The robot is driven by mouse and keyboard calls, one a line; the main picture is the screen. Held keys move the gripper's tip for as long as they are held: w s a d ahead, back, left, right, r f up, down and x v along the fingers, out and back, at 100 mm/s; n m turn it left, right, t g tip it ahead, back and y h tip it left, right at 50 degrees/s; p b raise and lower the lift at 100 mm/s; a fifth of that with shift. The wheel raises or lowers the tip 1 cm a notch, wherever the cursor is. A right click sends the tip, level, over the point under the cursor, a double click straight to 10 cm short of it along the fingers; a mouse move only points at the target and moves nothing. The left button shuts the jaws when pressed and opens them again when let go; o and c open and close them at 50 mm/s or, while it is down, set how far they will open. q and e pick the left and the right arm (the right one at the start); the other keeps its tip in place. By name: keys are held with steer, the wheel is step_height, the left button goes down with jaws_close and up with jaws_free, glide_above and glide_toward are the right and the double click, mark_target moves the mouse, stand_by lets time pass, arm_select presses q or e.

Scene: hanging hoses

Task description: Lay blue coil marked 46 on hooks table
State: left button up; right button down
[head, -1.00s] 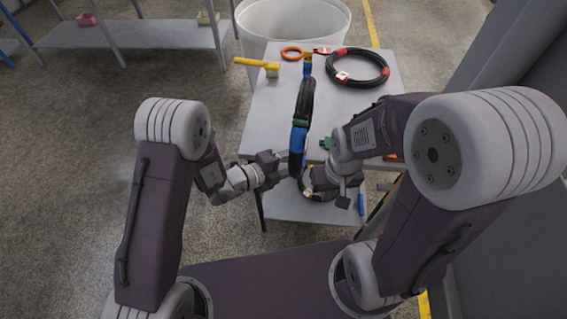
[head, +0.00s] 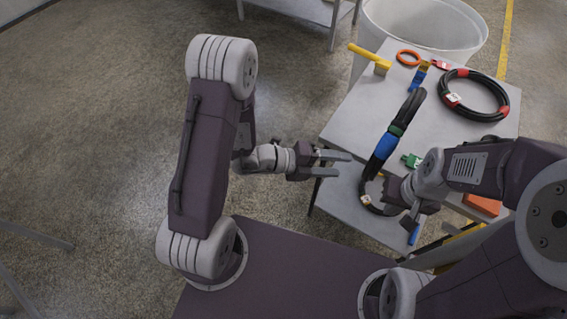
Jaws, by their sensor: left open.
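A black coil with a blue band (head: 386,147) and a smaller green band shows nearly edge-on in front of and over the near part of the table (head: 345,122). A white tag (head: 366,199) is at its lower end; its number is too small to read. My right gripper (head: 384,192) is at the coil's lower end and appears shut on it, its fingers partly hidden. My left gripper (head: 346,164) is open and empty, left of the coil and apart from it, fingers pointing right.
A black coil with red bands (head: 474,72), an orange ring (head: 409,58), a yellow-handled brush (head: 369,58) and a green piece (head: 411,160) lie on the table. A white bin (head: 375,25) stands behind. Floor left of the table is clear.

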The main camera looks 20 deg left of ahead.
arm_select(q)
steer(key=s+m+g, duration=0.5)
steer(key=s+m, duration=0.3)
steer(key=m, duration=0.2)
steer(key=s+a+f+m+g+y, duration=0.2)
steer(key=s+a+m+g+y, duration=0.4)
steer(key=m, duration=1)
steer(key=w+a+r+m+t+y, duration=0.1)
steer(key=w+a+m+t+y, duration=0.25)
steer(key=a+m, duration=0.4)
steer(key=w+a+r+m+t+y, duration=0.1)
steer(key=w+a+m+t+y, duration=0.25)
steer(key=a+m, duration=0.35)
steer(key=shift+m, duration=0.45)
steer(key=r+p, duration=0.4)
steer(key=s+d+r+p, duration=0.1)
steer(key=p, duration=0.1)
steer(key=shift+r, duration=0.4)
steer(key=shift+w, duration=0.1)
steer(key=shift+o, duration=0.5)
